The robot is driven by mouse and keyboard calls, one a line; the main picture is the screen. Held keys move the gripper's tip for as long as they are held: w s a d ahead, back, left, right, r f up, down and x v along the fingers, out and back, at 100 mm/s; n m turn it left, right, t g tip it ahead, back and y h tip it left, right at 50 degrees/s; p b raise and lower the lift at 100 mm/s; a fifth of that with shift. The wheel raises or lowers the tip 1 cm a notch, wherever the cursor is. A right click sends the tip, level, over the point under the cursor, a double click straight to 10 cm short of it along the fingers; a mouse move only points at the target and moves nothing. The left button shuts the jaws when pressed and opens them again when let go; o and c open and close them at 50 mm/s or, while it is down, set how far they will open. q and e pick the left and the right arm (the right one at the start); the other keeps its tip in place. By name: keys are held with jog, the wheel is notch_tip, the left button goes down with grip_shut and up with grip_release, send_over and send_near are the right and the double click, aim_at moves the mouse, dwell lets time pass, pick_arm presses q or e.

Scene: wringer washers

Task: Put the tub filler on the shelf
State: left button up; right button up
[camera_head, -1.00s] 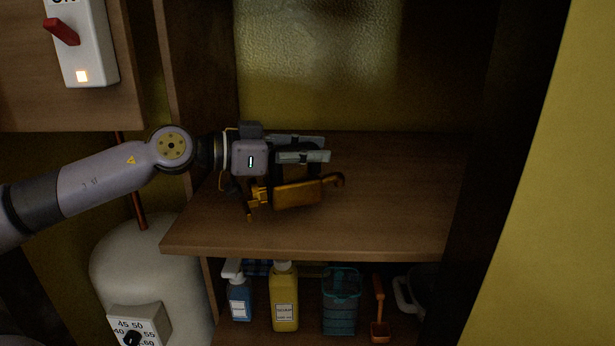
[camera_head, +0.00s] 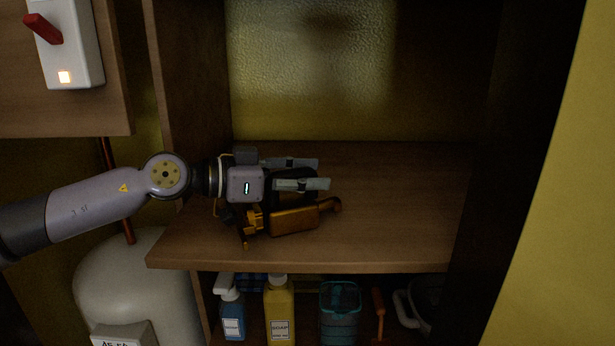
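The tub filler (camera_head: 294,221), a brass-coloured fitting with a curved spout end on the right, lies on the wooden shelf (camera_head: 395,222), towards its left part. My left gripper (camera_head: 305,174) comes in from the left and is just behind and above the tub filler. Its two grey fingers are apart, with a dark gap between them, and nothing shows held in them. Part of the tub filler's left end is close to the gripper's body and hard to make out. My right gripper is not in view.
A lower shelf holds a blue soap bottle (camera_head: 232,312), a yellow soap bottle (camera_head: 279,312), a teal basket (camera_head: 340,312) and an orange-handled tool (camera_head: 379,312). A white tank (camera_head: 140,285) and a red-lever switch (camera_head: 66,40) are at left. The shelf's right side is clear.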

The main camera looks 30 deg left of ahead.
aim_at(245, 209)
pick_arm(q)
jog(key=shift+r, duration=0.1)
jog(key=shift+r, duration=0.2)
jog(key=s+a+b, duration=0.1)
jog(key=b, duration=0.1)
jog(key=s+a+b, duration=0.1)
jog(key=b, duration=0.1)
jog(key=shift+s+a+f, duration=0.1)
jog(key=shift+s+f, duration=0.1)
jog(key=shift+s, duration=0.15)
jog(key=b+v, duration=0.2)
jog(key=v, duration=0.1)
jog(key=b+v, duration=0.2)
jog(key=v, duration=0.2)
jog(key=shift+s+r+b, duration=0.2)
jog(key=shift+r+b, duration=0.1)
jog(key=shift+s+a+r, duration=0.2)
jog(key=shift+s+a, duration=0.15)
jog(key=shift+s, duration=0.15)
